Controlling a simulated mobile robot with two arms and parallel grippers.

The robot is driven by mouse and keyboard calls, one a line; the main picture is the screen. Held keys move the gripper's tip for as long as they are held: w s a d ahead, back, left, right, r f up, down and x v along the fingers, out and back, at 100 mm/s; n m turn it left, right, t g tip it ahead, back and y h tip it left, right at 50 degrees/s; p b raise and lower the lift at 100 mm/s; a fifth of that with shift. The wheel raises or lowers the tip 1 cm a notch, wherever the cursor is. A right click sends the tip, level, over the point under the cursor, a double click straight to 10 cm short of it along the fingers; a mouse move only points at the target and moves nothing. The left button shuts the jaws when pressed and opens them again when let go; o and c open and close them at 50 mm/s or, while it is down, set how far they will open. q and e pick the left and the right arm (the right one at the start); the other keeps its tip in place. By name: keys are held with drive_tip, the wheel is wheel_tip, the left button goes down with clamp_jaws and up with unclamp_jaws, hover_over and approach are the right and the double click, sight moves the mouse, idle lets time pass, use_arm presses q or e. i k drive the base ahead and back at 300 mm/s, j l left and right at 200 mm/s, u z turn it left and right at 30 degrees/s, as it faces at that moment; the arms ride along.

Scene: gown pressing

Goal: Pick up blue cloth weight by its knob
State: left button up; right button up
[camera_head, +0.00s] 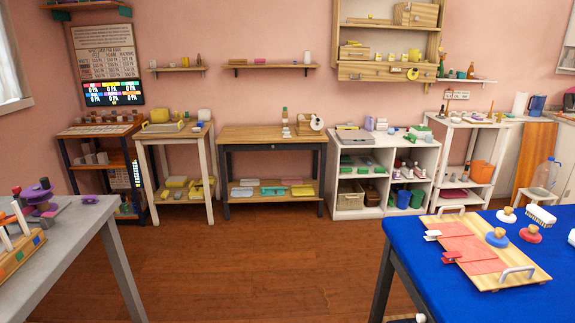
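The blue cloth weight (497,241) has a round blue base and a wooden knob on top. It stands upright at the right of the camera_head view, on or beside the right part of a pink cloth (466,245). The cloth lies on a wooden board (519,267) with metal handles, on a blue-covered table (421,270). Neither of my grippers shows in this view.
A red weight (530,237), a white weight (507,217) and a brush (540,214) stand on the blue table behind the board. A grey table (88,222) holds pegs and purple pieces at the left. Open wooden floor (265,270) lies between the tables. Shelves and benches line the back wall.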

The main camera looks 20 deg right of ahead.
sight(497, 238)
drive_tip(key=i+z, duration=0.25)
drive_tip(key=z, duration=0.25)
drive_tip(key=i+j+z, duration=0.1)
drive_tip(key=i+z, duration=0.2)
drive_tip(key=z, duration=0.15)
drive_tip(key=i+j+z, duration=0.15)
drive_tip(key=z, duration=0.35)
drive_tip(key=i+j+z, duration=0.25)
drive_tip(key=z, duration=0.2)
drive_tip(key=i+j+z, duration=0.15)
drive_tip(key=j+z, duration=0.35)
drive_tip(key=l, duration=0.1)
